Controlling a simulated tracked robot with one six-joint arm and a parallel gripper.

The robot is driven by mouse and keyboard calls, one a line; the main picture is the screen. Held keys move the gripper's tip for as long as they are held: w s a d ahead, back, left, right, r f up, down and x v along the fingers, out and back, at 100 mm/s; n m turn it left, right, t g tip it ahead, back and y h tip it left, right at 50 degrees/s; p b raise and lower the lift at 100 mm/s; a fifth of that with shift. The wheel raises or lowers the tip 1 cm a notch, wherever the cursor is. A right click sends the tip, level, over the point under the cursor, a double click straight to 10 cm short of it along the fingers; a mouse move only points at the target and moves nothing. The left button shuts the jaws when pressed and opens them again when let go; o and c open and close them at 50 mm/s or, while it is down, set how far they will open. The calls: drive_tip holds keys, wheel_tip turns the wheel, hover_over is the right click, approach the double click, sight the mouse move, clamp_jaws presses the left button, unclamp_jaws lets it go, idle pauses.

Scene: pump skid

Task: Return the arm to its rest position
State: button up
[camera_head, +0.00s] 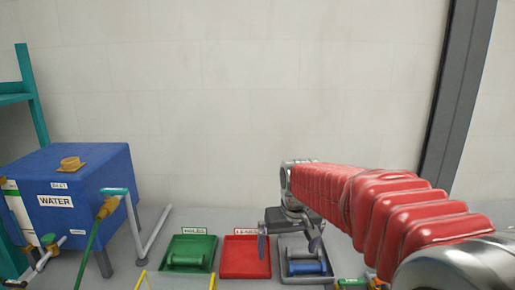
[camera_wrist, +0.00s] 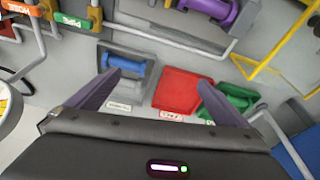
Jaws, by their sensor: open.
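My gripper (camera_head: 289,240) hangs at the end of my red-sleeved arm (camera_head: 375,200), which reaches in from the right in the head view. Its two fingers point down above the trays, over the red tray and the grey tray. In the wrist view my gripper (camera_wrist: 158,86) has its purple-grey fingers spread wide, with nothing between them. It is open and empty. The arm hides part of the floor and wall at the right.
A green tray (camera_head: 206,239) holds a green part. The red tray (camera_head: 246,270) looks empty. A grey tray (camera_head: 297,279) holds a blue part (camera_head: 306,268). A blue water tank (camera_head: 90,170) with pipes stands left. In the wrist view, pipes and a purple part (camera_wrist: 212,8) lie at the top.

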drive_tip(key=s+d+r+t, duration=0.1)
drive_tip(key=s+d, duration=0.3)
drive_tip(key=s, duration=0.9)
drive_tip(key=s+d+m+t, duration=0.1)
drive_tip(key=s+d, duration=0.2)
drive_tip(key=s, duration=1)
drive_tip(key=shift+d+r+m+t, duration=0.3)
drive_tip(key=shift+d+r, duration=0.1)
drive_tip(key=shift+s, duration=0.1)
drive_tip(key=shift+c, duration=0.4)
